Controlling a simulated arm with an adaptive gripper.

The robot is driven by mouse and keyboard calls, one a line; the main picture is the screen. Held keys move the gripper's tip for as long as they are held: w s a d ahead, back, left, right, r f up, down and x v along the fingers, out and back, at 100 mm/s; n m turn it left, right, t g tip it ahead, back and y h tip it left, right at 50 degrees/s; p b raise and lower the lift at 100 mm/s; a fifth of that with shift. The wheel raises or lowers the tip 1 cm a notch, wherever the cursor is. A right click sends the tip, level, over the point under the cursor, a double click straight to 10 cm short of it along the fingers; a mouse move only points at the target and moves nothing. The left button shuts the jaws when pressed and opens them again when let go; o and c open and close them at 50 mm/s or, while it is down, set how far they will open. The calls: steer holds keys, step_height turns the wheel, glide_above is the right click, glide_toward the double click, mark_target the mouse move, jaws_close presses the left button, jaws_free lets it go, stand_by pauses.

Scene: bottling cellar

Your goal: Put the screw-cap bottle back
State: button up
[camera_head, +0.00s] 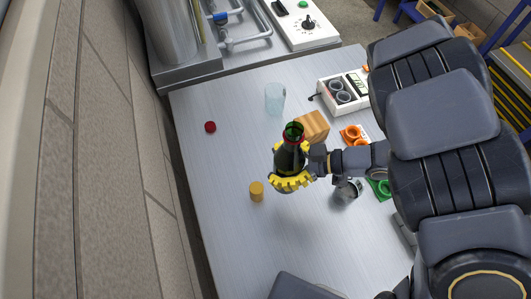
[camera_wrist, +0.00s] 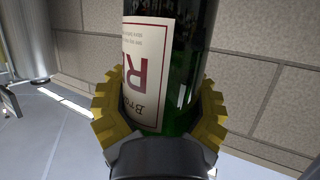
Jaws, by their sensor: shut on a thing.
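A dark green bottle (camera_head: 291,151) with an open-looking green mouth is held roughly upright over the middle of the table (camera_head: 230,230). My gripper (camera_head: 290,165) with its yellow fingers is shut around the bottle's body. In the wrist view the green bottle (camera_wrist: 188,75) fills the middle, with a cream label bearing a large red letter facing left, and the yellow fingers of my gripper (camera_wrist: 160,115) lie on both sides of it. The bottle's base is hidden by the gripper, so I cannot tell if it touches the table.
A red cap (camera_head: 210,127), a cork-coloured cylinder (camera_head: 256,191) and a clear glass (camera_head: 275,98) stand left of the bottle. A wooden block (camera_head: 313,126), an orange holder (camera_head: 354,136), a green holder (camera_head: 381,188) and a white device (camera_head: 345,92) stand to the right. The table's front left is clear.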

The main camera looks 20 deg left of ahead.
steer(key=shift+w+a+f, duration=1.55)
steer(key=shift+w+f, duration=0.15)
steer(key=shift+f, duration=0.45)
steer(key=shift+w+a+f, duration=1.55)
steer(key=shift+w+f, duration=0.15)
steer(key=shift+f, duration=0.45)
steer(key=shift+w+a+f, duration=1.55)
steer(key=shift+w+f, duration=0.15)
steer(key=shift+f, duration=0.45)
steer(key=shift+f, duration=0.1)
steer(key=o, duration=1.3)
steer(key=shift+w+d+r, duration=0.15)
steer(key=shift+d+r, duration=0.05)
steer(key=shift+d, duration=0.05)
steer(key=v, duration=1.1)
steer(key=shift+d, duration=0.25)
steer(key=shift+w, duration=0.1)
